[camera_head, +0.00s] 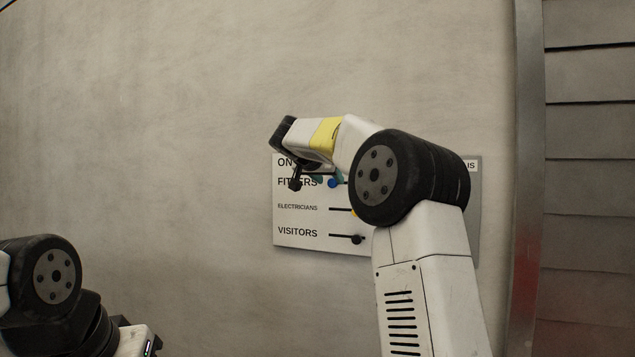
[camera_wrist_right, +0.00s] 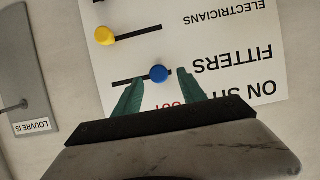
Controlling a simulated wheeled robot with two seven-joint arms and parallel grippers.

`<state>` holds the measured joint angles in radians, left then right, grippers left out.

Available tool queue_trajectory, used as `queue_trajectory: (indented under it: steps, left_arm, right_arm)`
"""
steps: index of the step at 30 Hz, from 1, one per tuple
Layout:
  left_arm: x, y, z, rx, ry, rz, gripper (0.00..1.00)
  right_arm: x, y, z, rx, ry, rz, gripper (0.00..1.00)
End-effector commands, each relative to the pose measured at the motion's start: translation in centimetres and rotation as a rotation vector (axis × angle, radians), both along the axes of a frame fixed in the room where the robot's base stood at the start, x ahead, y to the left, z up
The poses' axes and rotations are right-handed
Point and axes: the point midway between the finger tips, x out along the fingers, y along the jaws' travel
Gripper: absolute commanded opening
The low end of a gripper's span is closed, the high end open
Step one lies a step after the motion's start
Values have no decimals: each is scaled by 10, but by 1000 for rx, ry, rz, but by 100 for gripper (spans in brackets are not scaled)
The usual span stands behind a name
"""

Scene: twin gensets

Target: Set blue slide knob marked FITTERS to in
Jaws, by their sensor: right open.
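The blue slide knob (camera_head: 334,183) sits on the FITTERS row of a white sign board (camera_head: 292,221) on the wall. In the right wrist view, where the board appears upside down, the blue knob (camera_wrist_right: 158,73) is on a dark slot, nearer the end towards the word FITTERS. My right gripper (camera_wrist_right: 160,77) is open, its two teal fingers apart with the knob between their tips; contact is not clear. In the head view my right gripper (camera_head: 328,179) is in front of the board and hides part of the FITTERS row. My left gripper's fingers are out of view.
Below are a yellow knob (camera_wrist_right: 105,35) on the ELECTRICIANS row and a black knob (camera_head: 358,239) on the VISITORS row. A grey panel labelled LOUVRE (camera_wrist_right: 22,85) is beside the board. A metal post (camera_head: 527,200) and slats (camera_head: 590,130) stand at right.

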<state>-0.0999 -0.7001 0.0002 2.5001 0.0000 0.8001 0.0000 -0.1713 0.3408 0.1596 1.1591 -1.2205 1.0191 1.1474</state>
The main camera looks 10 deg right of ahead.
Motion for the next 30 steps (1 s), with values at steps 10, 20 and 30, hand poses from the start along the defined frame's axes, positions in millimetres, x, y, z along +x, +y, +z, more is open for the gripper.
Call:
queue_trajectory:
  steps: [10,20,30]
  left_arm:
    - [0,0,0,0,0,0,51]
    - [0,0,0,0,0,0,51]
    - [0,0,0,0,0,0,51]
  right_arm:
    - [17,-10,-9,0,1,2,48]
    - [16,-10,-8,0,1,2,13]
    - [16,-10,-8,0,1,2,0]
